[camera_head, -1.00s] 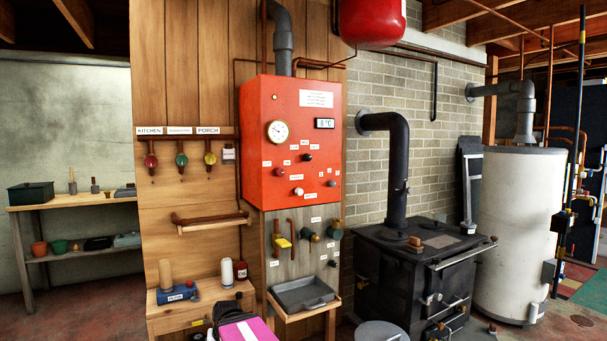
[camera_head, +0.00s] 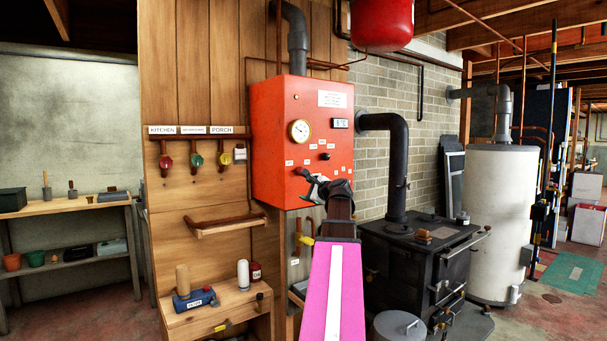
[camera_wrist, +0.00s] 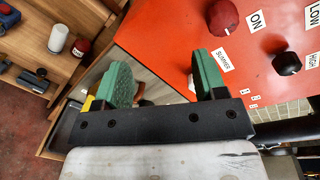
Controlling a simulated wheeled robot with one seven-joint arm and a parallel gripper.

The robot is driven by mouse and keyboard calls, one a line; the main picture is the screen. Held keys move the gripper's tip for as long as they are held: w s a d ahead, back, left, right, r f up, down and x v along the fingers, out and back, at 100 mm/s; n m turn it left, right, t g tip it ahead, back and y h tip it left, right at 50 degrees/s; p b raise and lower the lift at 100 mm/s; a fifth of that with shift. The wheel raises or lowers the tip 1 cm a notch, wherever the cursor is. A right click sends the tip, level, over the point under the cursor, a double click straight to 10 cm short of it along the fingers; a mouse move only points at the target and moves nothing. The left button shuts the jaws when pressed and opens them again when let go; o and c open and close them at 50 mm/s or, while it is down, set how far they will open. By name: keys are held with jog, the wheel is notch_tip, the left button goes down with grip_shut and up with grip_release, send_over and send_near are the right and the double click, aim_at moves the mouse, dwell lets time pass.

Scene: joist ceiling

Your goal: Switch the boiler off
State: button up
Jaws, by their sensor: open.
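The boiler (camera_head: 275,130) is an orange-red box on the wood-panelled wall, with a round gauge (camera_head: 300,130), a small display (camera_head: 340,123) and several labelled knobs. My gripper (camera_head: 315,185) is at its lower front and hides some lower controls. In the wrist view, my gripper (camera_wrist: 162,75) has two green-padded fingers spread apart with nothing between them. A dark-topped red knob (camera_wrist: 223,17) beside an ON label (camera_wrist: 256,21) lies just beyond the right finger. A black knob (camera_wrist: 286,63) is further right, near the LOW and HIGH labels. A SUMMER label (camera_wrist: 222,60) is beside the right finger.
A black stove (camera_head: 410,255) with a flue pipe stands right of the boiler, with a white tank (camera_head: 500,220) beyond it. A wooden rail (camera_head: 225,224) and a small bench (camera_head: 215,305) are at left. A lidded grey pot (camera_head: 398,327) stands in front.

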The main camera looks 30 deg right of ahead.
jog(key=s+d+r+m+t, duration=0.2)
jog(key=d+r, duration=0.2)
jog(key=r, duration=0.2)
jog(key=w, duration=0.7)
jog(key=w+a, duration=0.1)
jog(key=w, duration=0.2)
jog(key=shift+w+f, duration=0.15)
jog(key=shift+w, duration=0.15)
jog(key=shift+c, duration=0.3)
jog(key=c, duration=0.9)
